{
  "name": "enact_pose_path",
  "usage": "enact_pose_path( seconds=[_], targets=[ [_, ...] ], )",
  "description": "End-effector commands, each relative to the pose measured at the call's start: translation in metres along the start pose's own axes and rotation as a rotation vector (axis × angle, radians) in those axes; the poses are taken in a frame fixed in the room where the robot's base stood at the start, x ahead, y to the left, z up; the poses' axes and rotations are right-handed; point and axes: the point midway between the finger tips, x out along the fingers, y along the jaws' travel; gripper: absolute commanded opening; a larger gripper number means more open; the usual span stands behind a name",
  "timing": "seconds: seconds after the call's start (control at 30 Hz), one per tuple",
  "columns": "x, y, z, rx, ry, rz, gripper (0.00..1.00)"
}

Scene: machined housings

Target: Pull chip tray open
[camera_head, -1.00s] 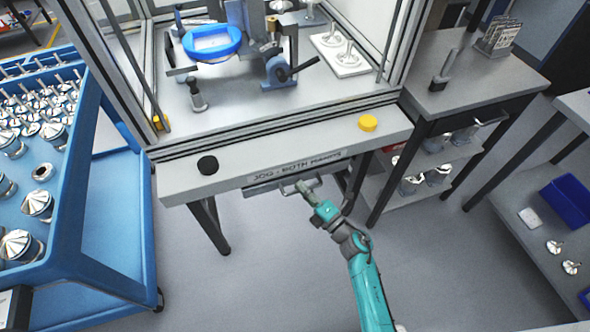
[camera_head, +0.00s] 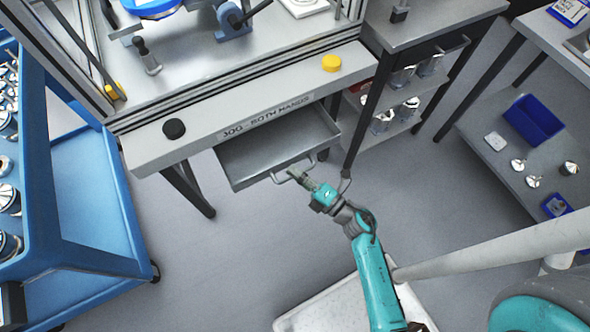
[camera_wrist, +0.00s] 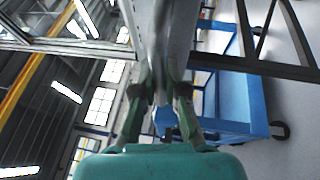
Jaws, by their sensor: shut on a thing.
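The chip tray (camera_head: 272,152) is a shallow grey drawer under the front ledge marked "JOG - BOTH HANDS". In the head view it stands partly out, and its inside shows empty. Its bar handle (camera_head: 284,177) is on the front wall, toward the right. My gripper (camera_head: 298,175) is shut on this handle. In the wrist view, the two green fingers of my gripper (camera_wrist: 160,98) close around the handle area in front of the tray. The exact contact on the bar is too small to make out.
A black button (camera_head: 174,129) and a yellow button (camera_head: 331,63) sit on the ledge. A blue cart (camera_head: 100,215) stands at the left. A shelf table with a blue bin (camera_head: 533,119) is at the right. The floor in front of the tray is open.

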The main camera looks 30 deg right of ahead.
Motion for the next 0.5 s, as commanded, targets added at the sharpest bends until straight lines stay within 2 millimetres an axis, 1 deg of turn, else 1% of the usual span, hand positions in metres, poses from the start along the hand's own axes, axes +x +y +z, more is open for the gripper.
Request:
enact_pose_path(
  seconds=[0.07,0.1,0.17,0.2,0.5],
  targets=[
    [-0.0001,-0.0008,0.0003,0.000,-0.001,-0.002,0.00],
    [-0.0001,-0.0008,0.0004,0.000,-0.002,-0.002,0.18],
    [-0.0001,-0.0008,0.0004,0.000,-0.001,-0.002,0.33],
    [0.0000,-0.0007,0.0004,0.000,-0.001,-0.001,0.37],
    [-0.0006,-0.0004,0.0004,0.000,-0.001,-0.001,0.37]
  ],
)
